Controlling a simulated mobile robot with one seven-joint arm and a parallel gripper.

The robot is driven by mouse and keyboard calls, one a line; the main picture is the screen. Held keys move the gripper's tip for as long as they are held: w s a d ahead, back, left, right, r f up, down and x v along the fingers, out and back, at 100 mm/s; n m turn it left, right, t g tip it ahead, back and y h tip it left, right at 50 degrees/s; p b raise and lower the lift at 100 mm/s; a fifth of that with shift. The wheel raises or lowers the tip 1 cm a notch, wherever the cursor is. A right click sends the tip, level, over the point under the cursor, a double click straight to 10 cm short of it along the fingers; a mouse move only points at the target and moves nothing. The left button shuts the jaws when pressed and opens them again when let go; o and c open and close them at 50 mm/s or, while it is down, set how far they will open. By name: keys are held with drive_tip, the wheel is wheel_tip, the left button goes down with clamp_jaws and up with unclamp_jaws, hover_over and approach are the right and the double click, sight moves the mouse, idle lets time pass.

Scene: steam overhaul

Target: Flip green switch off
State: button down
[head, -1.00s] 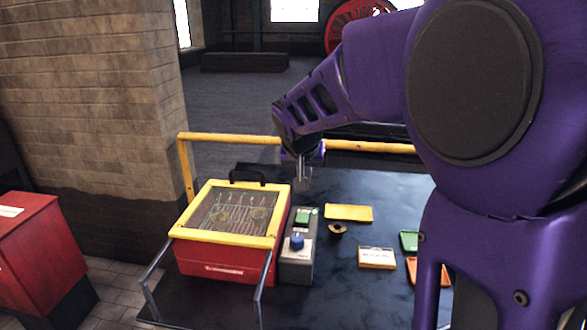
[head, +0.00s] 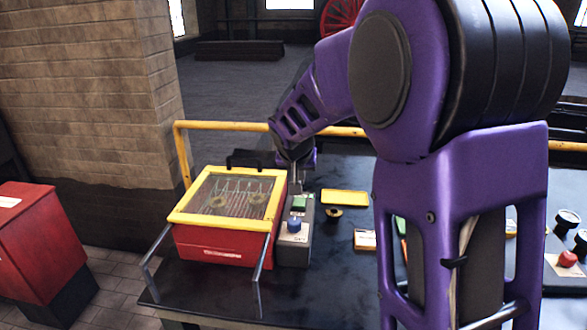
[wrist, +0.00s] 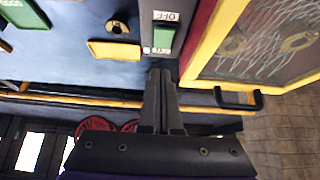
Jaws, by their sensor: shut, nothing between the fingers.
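The green switch (head: 299,203) sits on top of a grey control box (head: 294,250), above a blue knob (head: 294,225). In the wrist view the green switch (wrist: 163,38) lies just beyond my fingertips, with an "OFF" label beside it. My gripper (head: 295,186) points down just behind the switch. In the wrist view my gripper (wrist: 160,75) has its fingers together with nothing between them.
A red box with a yellow-framed window (head: 184,217) stands directly left of the control box. A yellow tray (head: 345,197) and a small brass ring (head: 334,213) lie to the right. A yellow rail (head: 225,126) runs along the table's back edge.

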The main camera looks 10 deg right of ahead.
sight(300, 202)
drive_tip(key=x, duration=0.4)
drive_tip(key=shift+s+a+f+b, duration=0.1)
drive_tip(key=shift+s+f+b, duration=0.1)
drive_tip(key=shift+f, duration=0.4)
drive_tip(key=shift+s+a+f+b, duration=0.1)
drive_tip(key=shift+s+f, duration=0.1)
drive_tip(key=shift+f, duration=0.35)
drive_tip(key=shift+s+f, duration=0.1)
drive_tip(key=shift+f, duration=0.45)
